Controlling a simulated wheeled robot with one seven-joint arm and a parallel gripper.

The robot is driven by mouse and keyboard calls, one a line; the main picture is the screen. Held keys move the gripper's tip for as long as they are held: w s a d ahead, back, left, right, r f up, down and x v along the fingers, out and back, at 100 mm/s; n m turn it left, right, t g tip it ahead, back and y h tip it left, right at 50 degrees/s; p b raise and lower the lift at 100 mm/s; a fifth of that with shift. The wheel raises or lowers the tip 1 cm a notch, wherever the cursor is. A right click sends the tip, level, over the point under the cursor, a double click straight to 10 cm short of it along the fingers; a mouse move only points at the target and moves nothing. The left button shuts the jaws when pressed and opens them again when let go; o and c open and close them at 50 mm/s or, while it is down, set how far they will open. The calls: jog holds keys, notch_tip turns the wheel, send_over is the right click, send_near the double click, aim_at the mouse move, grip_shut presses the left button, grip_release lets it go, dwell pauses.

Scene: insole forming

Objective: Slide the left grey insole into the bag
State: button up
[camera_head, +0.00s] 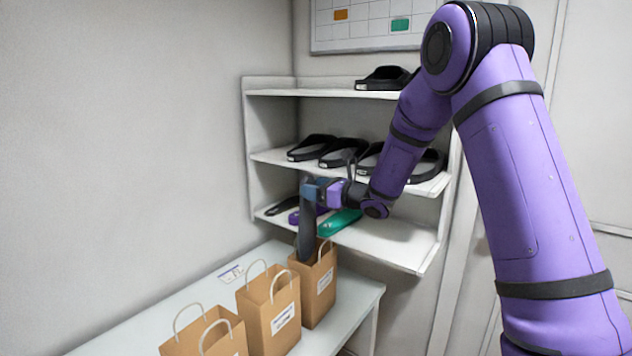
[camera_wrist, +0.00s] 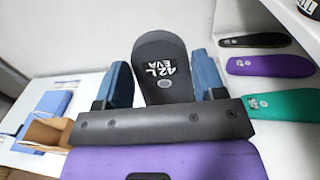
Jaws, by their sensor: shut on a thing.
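My gripper (camera_head: 311,190) is shut on a dark grey insole (camera_head: 306,232), which hangs upright below it in the head view. In the wrist view the insole (camera_wrist: 165,52) stands between my blue fingers (camera_wrist: 163,82), with "42 L EVA" printed in white. The insole's lower end is at the mouth of the rearmost brown paper bag (camera_head: 318,290); how deep it reaches inside is hidden. That bag stands upright on the white table with a white label on its front.
Two more open paper bags, a middle one (camera_head: 272,312) and a front one (camera_head: 205,338), stand on the white table (camera_head: 345,318). Behind is a shelf (camera_head: 385,245) with a green insole (camera_head: 340,222), a purple insole (camera_wrist: 270,66) and a black one (camera_wrist: 255,41). Black sandals (camera_head: 342,152) fill the shelf above.

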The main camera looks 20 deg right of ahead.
aim_at(309, 222)
jog(key=shift+f, duration=5.5)
jog(key=o, duration=1)
jog(key=shift+c, duration=0.2)
jog(key=v, duration=1)
jog(key=shift+s+d, duration=0.25)
jog(key=shift+s, duration=0.05)
